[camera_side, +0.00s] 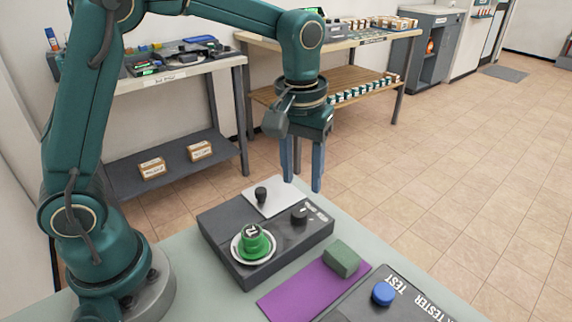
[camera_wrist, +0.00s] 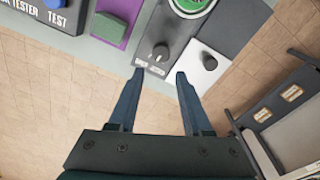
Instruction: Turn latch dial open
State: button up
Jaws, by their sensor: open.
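A dark grey box (camera_side: 275,252) lies on the table with a small black dial (camera_side: 299,215) on its top, beside small white markings. In the wrist view the dial (camera_wrist: 160,52) stands just beyond the fingertips, roughly centred between them, with a pointer line that I cannot read clearly. My gripper (camera_side: 302,184) points down with its two blue fingers apart and nothing between them. In the side view it hangs above the far right part of the box, apart from the dial. It also shows in the wrist view (camera_wrist: 160,74).
A black knob (camera_side: 261,194) stands on a white plate (camera_side: 284,200) behind the dial. A green button (camera_side: 254,244) on a white ring is at the box's front. A green block (camera_side: 342,259) on a purple mat (camera_side: 300,294) and a tester with a blue button (camera_side: 383,293) lie right.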

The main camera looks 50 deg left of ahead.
aim_at(299, 211)
notch_tip(299, 211, down, 2)
jog(key=shift+s+d+f+g, duration=0.1)
jog(key=shift+d+g, duration=0.05)
jog(key=shift+g, duration=0.15)
jog(key=shift+f, duration=2.55)
grip_shut()
